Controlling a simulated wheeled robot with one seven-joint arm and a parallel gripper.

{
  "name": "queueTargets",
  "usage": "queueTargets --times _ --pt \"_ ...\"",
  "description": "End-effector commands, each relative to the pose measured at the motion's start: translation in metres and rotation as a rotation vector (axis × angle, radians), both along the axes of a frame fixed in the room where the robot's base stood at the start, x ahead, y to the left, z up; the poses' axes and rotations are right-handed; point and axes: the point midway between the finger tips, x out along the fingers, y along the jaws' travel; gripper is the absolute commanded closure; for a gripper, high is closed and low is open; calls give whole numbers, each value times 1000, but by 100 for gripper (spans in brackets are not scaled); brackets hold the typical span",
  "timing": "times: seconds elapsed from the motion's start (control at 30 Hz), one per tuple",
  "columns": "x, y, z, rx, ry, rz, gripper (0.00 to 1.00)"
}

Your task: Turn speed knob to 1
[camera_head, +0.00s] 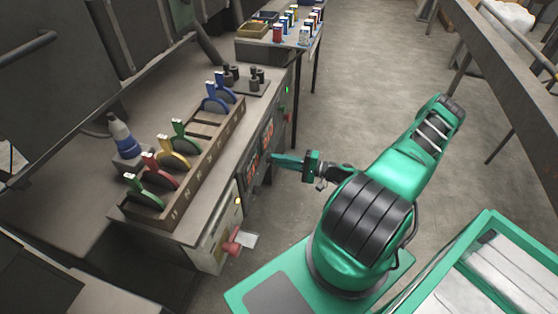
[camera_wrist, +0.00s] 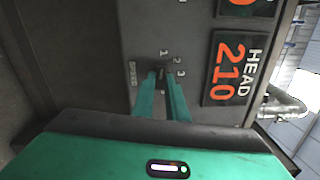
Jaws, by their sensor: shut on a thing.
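The speed knob (camera_wrist: 161,73) is a small dark knob on the grey control panel in the wrist view, with a SPEED label and printed numbers around it. My gripper (camera_wrist: 162,84) has its two green fingers closed on the knob from both sides. The fingers hide much of the knob, so I cannot tell for sure which number it points to. In the head view my gripper (camera_head: 274,160) reaches left to the front panel of the machine, and the knob is hidden there.
A red HEAD display (camera_wrist: 232,72) reading 210 is right of the knob. A wooden rack (camera_head: 190,165) with coloured handles stands on the bench. A red knob (camera_head: 232,246) sticks out low on the front. Open floor lies behind my arm.

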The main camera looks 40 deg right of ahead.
Motion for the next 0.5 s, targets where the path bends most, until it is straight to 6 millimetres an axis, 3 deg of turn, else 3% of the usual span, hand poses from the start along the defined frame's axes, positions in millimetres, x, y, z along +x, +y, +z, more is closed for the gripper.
queueTargets --times 0.3,0.33,0.4,0.5 --pt "1 -3 -1 -7 0 -6 100" --pt "1 -3 -1 -7 0 -6 83" --pt "1 -3 -1 -6 0 -5 69" --pt "1 -2 -1 -4 0 -4 69"
